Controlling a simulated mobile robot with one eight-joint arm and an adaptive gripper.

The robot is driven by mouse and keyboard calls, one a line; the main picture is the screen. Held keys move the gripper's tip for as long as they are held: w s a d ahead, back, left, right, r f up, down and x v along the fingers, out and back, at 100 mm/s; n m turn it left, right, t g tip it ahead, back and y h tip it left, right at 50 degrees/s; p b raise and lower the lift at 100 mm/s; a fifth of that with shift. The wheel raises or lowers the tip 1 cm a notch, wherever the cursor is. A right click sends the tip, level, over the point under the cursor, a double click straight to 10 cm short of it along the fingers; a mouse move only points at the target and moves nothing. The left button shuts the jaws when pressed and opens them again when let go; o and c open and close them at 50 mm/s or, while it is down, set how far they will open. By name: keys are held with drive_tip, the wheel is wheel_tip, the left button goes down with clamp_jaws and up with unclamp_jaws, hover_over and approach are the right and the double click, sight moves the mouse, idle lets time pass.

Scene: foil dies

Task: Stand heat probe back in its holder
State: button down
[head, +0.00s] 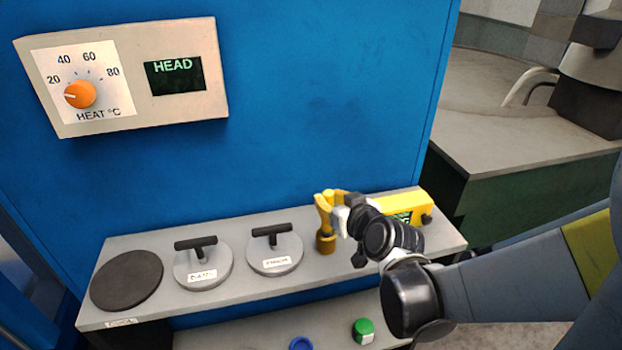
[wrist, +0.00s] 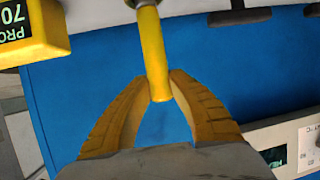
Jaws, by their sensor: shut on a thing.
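The heat probe has a yellow rod-like handle (wrist: 154,50), held between my gripper's yellow fingertips (wrist: 160,82) in the wrist view. A grey collar shows at the handle's far end, beside a brownish round part at the top edge.
A yellow readout box (head: 408,204) stands close right of my gripper; it also shows in the wrist view (wrist: 30,30). Two handled discs (head: 203,265) (head: 275,250) and a dark plate (head: 127,280) lie left on the shelf (head: 240,295). The blue machine wall (head: 300,110) rises behind.

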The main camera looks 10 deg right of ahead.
drive_tip(key=shift+f, duration=0.3)
drive_tip(key=c, duration=1.3)
unclamp_jaws()
drive_tip(key=shift+r, duration=0.1)
drive_tip(key=shift+o, duration=0.2)
drive_tip(key=v, duration=1.2)
